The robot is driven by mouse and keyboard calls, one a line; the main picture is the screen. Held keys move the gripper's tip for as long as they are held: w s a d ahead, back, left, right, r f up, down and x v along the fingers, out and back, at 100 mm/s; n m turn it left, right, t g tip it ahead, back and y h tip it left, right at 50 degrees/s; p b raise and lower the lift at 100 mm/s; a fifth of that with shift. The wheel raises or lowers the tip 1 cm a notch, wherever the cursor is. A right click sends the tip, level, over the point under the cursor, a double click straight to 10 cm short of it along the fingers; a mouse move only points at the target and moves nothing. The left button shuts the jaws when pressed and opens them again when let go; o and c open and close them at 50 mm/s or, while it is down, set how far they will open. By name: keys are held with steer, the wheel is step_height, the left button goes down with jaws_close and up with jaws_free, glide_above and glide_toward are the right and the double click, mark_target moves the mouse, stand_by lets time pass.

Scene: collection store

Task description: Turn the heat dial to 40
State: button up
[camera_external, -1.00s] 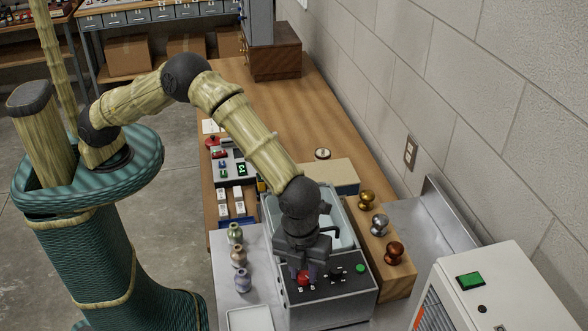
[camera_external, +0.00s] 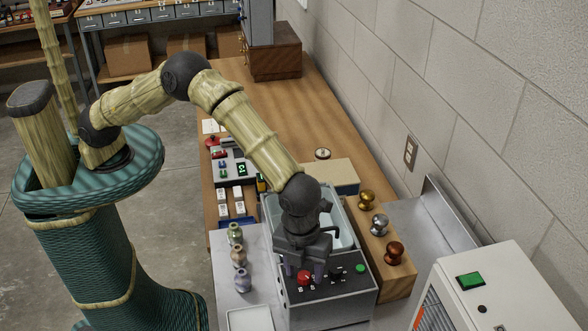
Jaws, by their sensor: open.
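A grey control box (camera_external: 330,299) stands at the near end of the bench. Its sloped top carries a red dial (camera_external: 304,279), a black dial (camera_external: 337,276) and a green button (camera_external: 360,268). Which dial is the heat dial, and where it points, is too small to read. My gripper (camera_external: 304,270) points down over the red dial. It is open, with one finger at each side of that dial. I cannot tell whether the fingers touch it.
Several small vases (camera_external: 238,256) stand left of the box. Brass, silver and copper knobs (camera_external: 379,224) stand on the wood to the right. A clear tub (camera_external: 340,225) sits behind the box. A white machine (camera_external: 500,300) stands at the right.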

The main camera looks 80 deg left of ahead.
mark_target(300, 272)
step_height(300, 272, up, 17)
steer(key=b, duration=0.3)
steer(key=shift+s+a, duration=0.25)
steer(key=shift+s, duration=0.1)
steer(key=a+f+n+t, duration=0.15)
steer(key=a+n, duration=0.45)
steer(key=a, duration=0.7)
steer(key=a+f+n, duration=0.3)
steer(key=a+n, duration=0.4)
steer(key=a, duration=0.6)
steer(key=s+a+f+n, duration=0.2)
steer(key=s+a+n, duration=0.4)
steer(key=s+a, duration=0.1)
steer(key=s+a+f+n, duration=0.3)
steer(key=s+a+n, duration=0.2)
steer(key=a, duration=0.5)
steer(key=s, duration=0.2)
steer(key=shift+s+f+n+t, duration=0.3)
steer(key=shift+s+n+t, duration=0.05)
steer(key=shift+s+n, duration=0.05)
